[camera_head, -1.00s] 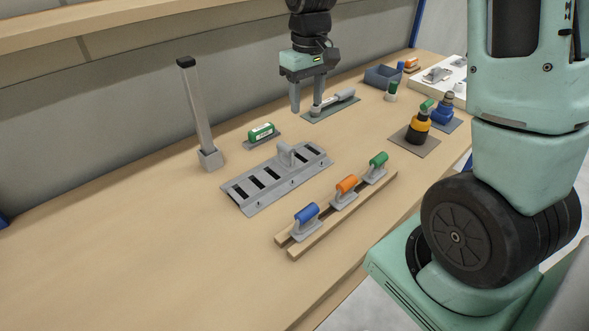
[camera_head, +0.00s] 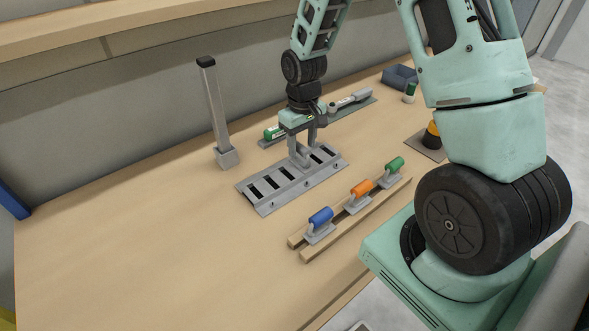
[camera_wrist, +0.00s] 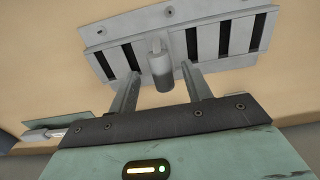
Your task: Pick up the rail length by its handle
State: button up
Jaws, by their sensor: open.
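The rail length (camera_head: 298,188) is a grey slotted metal piece lying on the bench, with a raised grey handle at its middle. It also shows in the wrist view (camera_wrist: 150,22), where its handle (camera_wrist: 161,72) stands up between my two fingers. My gripper (camera_head: 302,151) is open and points down over the middle of the rail. In the wrist view the fingers (camera_wrist: 161,66) lie one on each side of the handle, with visible gaps. In the head view the fingers partly hide the handle.
A grey post (camera_head: 214,110) stands behind left. A long tool (camera_head: 350,98) lies behind. The bench's left part is clear.

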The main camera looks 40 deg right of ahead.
jog(key=shift+a+f+p, duration=0.1)
jog(key=shift+f+p, duration=0.2)
jog(key=shift+f, duration=1.5)
grip_shut()
jog(key=shift+r, duration=0.15)
notch_tip(320, 180, up, 10)
jog(key=shift+f+b, duration=0.1)
jog(key=shift+b, duration=0.6)
jog(key=shift+r+p, duration=1.9)
jog(key=shift+r, duration=0.1)
